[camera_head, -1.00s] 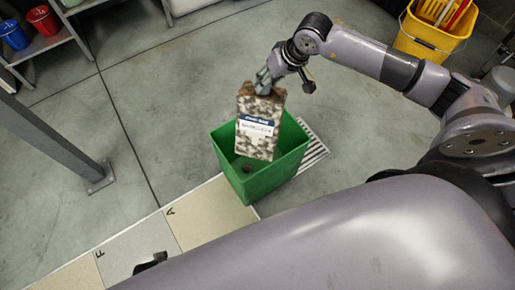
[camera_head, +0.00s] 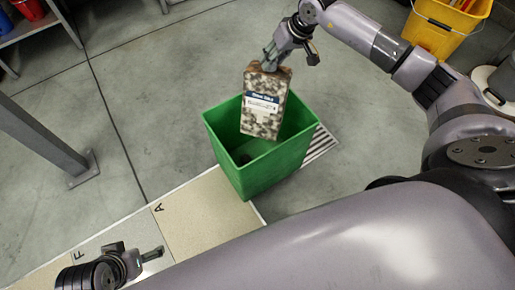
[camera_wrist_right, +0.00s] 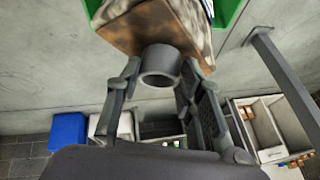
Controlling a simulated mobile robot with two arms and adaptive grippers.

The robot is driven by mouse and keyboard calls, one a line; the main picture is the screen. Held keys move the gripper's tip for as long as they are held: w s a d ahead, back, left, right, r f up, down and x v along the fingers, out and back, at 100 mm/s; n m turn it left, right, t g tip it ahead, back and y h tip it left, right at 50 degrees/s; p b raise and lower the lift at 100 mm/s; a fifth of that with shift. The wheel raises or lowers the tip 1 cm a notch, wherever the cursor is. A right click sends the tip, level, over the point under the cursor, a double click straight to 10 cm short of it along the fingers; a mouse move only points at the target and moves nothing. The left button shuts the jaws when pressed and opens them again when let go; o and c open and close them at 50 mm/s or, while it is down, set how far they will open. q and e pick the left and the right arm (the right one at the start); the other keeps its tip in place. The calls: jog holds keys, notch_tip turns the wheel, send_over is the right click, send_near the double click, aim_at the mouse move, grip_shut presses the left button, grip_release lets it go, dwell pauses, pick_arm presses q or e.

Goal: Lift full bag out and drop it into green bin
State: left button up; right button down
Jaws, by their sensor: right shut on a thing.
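My right gripper (camera_head: 271,60) is shut on the top of the full bag (camera_head: 264,103), a brown-and-white speckled bag with a dark blue and white label. The bag hangs nearly upright over the open mouth of the green bin (camera_head: 257,178), towards its back side. In the right wrist view, the brown bag top (camera_wrist_right: 160,28) sits between the fingers, with green bin edges beyond. My left gripper (camera_head: 152,254) is at the lower left, away from the bag; its finger opening is unclear.
A grey post (camera_head: 45,140) stands left, a yellow bucket (camera_head: 437,32) back right. Pale panels (camera_head: 205,215) lie in front; the floor between post and bin is clear.

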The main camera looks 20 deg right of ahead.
aim_at(277, 70)
jog(key=shift+f, duration=0.45)
notch_tip(277, 70, down, 4)
jog(key=shift+f+b, duration=0.1)
jog(key=shift+b, duration=1.05)
pick_arm(q)
jog(key=w+d+r+t+h, duration=0.1)
jog(key=w+d+r+t, duration=0.2)
jog(key=w, duration=0.7)
jog(key=shift+d+r+t, duration=0.15)
jog(key=shift+r+t, duration=0.3)
jog(key=shift+t, duration=0.95)
pick_arm(e)
jog(key=shift+f, duration=0.35)
pick_arm(q)
jog(key=shift+w, duration=0.1)
pick_arm(e)
jog(key=c, duration=1.3)
grip_release()
jog(key=o, duration=0.3)
jog(key=shift+f, duration=0.1)
jog(key=shift+s+f, duration=0.1)
jog(key=v, duration=1.2)
